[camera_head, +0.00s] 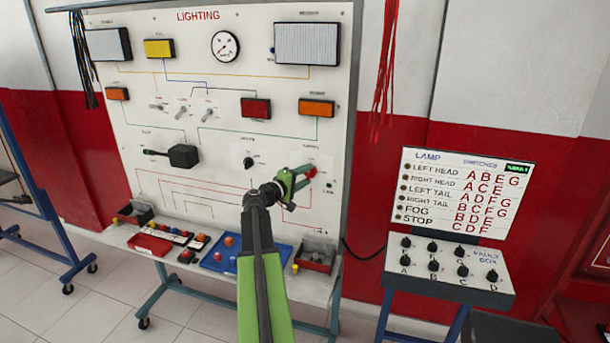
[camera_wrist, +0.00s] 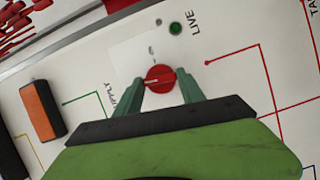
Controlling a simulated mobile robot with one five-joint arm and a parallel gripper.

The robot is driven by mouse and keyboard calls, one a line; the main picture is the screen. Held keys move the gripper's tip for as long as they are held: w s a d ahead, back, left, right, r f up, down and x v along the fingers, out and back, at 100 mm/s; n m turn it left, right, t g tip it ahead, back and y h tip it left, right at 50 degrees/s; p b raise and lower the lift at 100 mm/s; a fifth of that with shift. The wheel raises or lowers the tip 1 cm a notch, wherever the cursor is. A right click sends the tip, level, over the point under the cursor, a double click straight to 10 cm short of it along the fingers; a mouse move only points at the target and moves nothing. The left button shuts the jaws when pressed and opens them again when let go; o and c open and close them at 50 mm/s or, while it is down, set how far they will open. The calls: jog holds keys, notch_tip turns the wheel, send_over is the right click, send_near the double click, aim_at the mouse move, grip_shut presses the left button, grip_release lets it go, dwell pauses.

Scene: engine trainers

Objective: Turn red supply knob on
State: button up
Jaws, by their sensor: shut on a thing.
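The red supply knob (camera_wrist: 160,79) is on a small white plate on the lighting board (camera_head: 229,70), with the lettering "SUPPLY" beside it. A pale line marks its face. In the head view the red knob (camera_head: 311,172) shows at the tip of my gripper (camera_head: 300,180). In the wrist view the two green fingers of my gripper (camera_wrist: 163,90) stand one on each side of the knob, shut on it. A small round green indicator (camera_wrist: 175,28) marked "LIVE" is near the knob.
A black knob (camera_head: 249,162) is on the board left of my gripper. Orange lamps (camera_head: 316,107) are above. A shelf below holds a blue tray (camera_head: 277,256) and small parts. A switch box (camera_head: 449,270) stands at the right.

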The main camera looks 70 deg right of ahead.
jog(key=m+p, duration=0.1)
jog(key=r+m+t+y+p, duration=0.1)
jog(key=m+p, duration=0.1)
jog(key=shift+m, duration=0.3)
jog(key=m+t+y+p, duration=0.1)
jog(key=m+p, duration=0.1)
jog(key=p, duration=0.1)
jog(key=shift+s+m+t, duration=0.15)
jog(key=shift+m+t, duration=0.15)
jog(key=shift+m, duration=0.1)
jog(key=m+t, duration=0.1)
jog(key=m+p, duration=0.1)
jog(key=m, duration=0.1)
jog(key=shift+s+t+y+p, duration=0.2)
jog(key=shift+t+y+p, duration=0.1)
jog(key=shift+t, duration=0.1)
jog(key=shift+s+f+m+t, duration=0.1)
jog(key=shift+m+t, duration=0.9)
jog(key=shift+m, duration=0.3)
jog(key=shift+d, duration=0.1)
jog(key=o, duration=1.3)
jog(key=shift+o, duration=0.3)
